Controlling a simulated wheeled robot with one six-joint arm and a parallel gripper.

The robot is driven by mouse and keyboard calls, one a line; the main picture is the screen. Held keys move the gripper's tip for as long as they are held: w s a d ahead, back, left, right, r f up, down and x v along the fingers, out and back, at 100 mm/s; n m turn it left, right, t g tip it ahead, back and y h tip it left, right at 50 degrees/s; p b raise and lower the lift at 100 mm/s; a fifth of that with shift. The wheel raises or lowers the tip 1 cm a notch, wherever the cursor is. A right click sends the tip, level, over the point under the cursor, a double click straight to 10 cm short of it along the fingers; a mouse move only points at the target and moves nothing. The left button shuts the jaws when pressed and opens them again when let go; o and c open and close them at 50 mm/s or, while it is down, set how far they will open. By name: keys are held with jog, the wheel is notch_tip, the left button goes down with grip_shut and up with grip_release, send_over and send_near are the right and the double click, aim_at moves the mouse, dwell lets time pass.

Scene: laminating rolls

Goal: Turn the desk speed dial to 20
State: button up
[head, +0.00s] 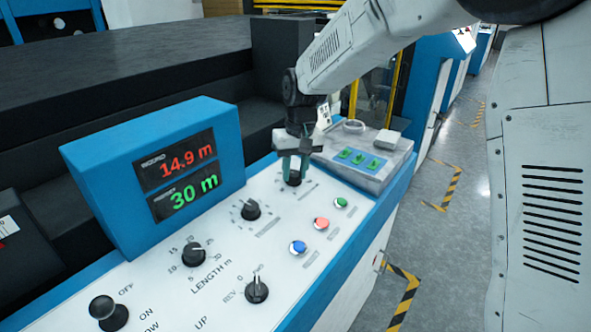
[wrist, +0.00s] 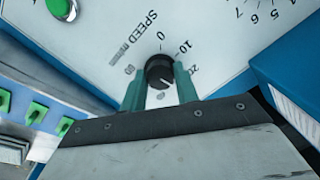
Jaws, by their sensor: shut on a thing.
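The speed dial (wrist: 159,71) is a black knob on the white desk panel, beside the printed words SPEED m/min. In the wrist view, the numbers 10 and 20 stand to its right. A pale pointer line shows on the knob's lower right part, but its exact reading is hard to tell. My gripper (wrist: 160,86) has its two teal fingers on either side of the knob, shut on it. In the head view, my gripper (head: 294,160) points down over the dial (head: 292,179) at the panel's far end, and the fingers partly hide it.
A blue display box (head: 115,185) reads 14.9 m in red and 30 m in green. Nearby are another knob (head: 251,209), the length dial (head: 193,254), and blue, red and green buttons (head: 321,224).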

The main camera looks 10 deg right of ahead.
aim_at(296, 174)
jog(key=n, duration=0.6)
jog(key=shift+h, duration=0.4)
dwell(0.3)
jog(key=o, duration=1)
jog(key=shift+r, duration=0.1)
notch_tip(296, 174, up, 8)
jog(key=shift+s+d+f, duration=0.15)
